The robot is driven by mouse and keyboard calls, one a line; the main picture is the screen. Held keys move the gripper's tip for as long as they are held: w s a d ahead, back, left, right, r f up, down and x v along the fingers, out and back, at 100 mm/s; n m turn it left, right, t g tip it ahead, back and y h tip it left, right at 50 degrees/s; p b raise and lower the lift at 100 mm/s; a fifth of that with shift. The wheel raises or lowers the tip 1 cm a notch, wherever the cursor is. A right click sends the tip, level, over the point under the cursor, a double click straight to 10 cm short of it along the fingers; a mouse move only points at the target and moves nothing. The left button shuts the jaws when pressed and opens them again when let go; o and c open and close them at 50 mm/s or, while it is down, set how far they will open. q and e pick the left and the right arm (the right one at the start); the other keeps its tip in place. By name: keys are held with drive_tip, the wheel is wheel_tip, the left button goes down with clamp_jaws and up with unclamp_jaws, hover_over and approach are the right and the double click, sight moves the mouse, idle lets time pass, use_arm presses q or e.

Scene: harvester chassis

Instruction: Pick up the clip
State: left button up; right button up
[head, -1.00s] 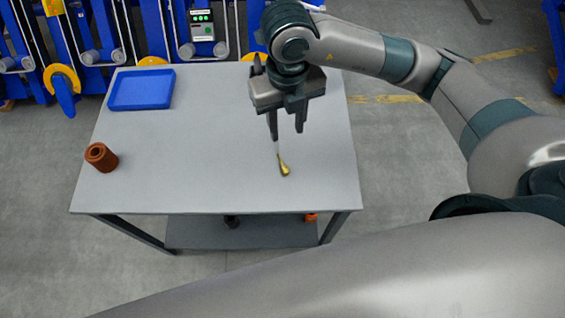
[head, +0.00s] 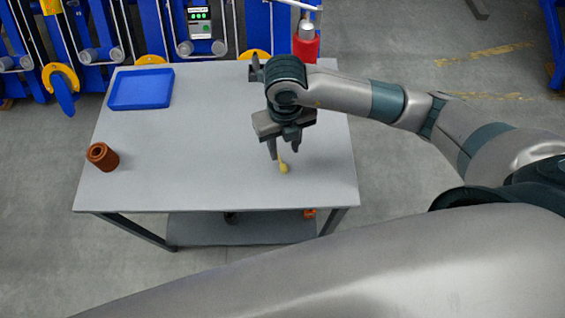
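The clip (head: 283,167) is a small gold, drop-shaped piece with a narrow stem, lying on the right part of the grey table. My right gripper (head: 283,154) points down right over it. Its two fingers are spread apart, one on each side of the clip's stem as seen from above. The upper end of the clip is partly hidden by the gripper. I cannot tell how high the fingertips are above the table top. My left gripper is out of view.
The grey table (head: 200,180) carries a blue tray (head: 140,90) at the back left and a brown cylinder (head: 102,156) at the left edge. Blue machinery with a red-and-white part (head: 306,44) stands behind the table. The middle of the table is clear.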

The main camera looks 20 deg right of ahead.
sight(283, 165)
drive_tip(key=shift+f, duration=1.35)
drive_tip(key=shift+p, duration=0.3)
drive_tip(key=shift+a+f+p, duration=0.1)
drive_tip(key=shift+f+p, duration=0.5)
drive_tip(key=shift+f, duration=0.05)
wheel_tip(283, 165, down, 3)
drive_tip(key=shift+s+a+f+p, duration=0.1)
drive_tip(key=shift+p, duration=0.55)
drive_tip(key=shift+f, duration=0.35)
clamp_jaws()
